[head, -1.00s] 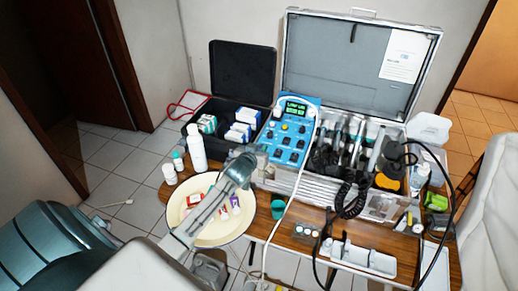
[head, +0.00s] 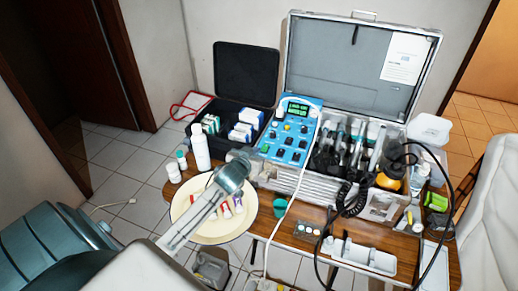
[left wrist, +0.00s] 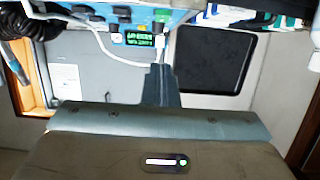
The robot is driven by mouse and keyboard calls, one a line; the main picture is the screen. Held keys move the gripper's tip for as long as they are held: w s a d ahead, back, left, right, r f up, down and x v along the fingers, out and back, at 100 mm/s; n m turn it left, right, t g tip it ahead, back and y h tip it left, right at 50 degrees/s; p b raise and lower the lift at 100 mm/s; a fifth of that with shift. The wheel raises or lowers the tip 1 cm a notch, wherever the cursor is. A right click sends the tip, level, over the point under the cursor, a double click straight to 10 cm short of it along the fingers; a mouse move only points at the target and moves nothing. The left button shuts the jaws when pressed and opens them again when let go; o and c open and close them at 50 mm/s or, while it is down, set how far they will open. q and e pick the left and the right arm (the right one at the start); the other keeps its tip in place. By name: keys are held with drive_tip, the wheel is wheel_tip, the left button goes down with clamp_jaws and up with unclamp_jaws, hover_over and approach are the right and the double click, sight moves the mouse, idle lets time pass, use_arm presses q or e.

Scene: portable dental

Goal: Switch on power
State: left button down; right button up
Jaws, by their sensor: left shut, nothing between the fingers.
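The blue control unit (head: 288,140) stands between the black box and the open silver case. Its small screen (head: 297,108) is lit green, and dark knobs and switches cover its face. It also shows upside down at the top of the left wrist view, where the lit screen (left wrist: 138,40) is clear. My left gripper (head: 243,157) is shut and empty, just left of the unit's lower left corner and above the plate. In the left wrist view its closed fingers (left wrist: 160,86) point toward the unit. I cannot tell whether they touch it. My right gripper is not in view.
A white cable (head: 302,165) hangs down the unit's right side. A cream plate (head: 247,222) with small packets lies below my left arm. A white bottle (head: 200,147) stands at left. The silver case (head: 362,70) holds hand tools with dark hoses.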

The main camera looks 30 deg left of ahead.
use_arm(q)
drive_tip(key=v, duration=0.3)
drive_tip(key=shift+s+d+f+b, duration=0.1)
drive_tip(key=shift+s+f+b, duration=0.15)
drive_tip(key=shift+f+b, duration=0.1)
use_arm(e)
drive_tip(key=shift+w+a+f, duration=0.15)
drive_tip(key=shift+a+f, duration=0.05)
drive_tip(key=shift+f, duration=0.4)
use_arm(q)
drive_tip(key=shift+s, duration=0.1)
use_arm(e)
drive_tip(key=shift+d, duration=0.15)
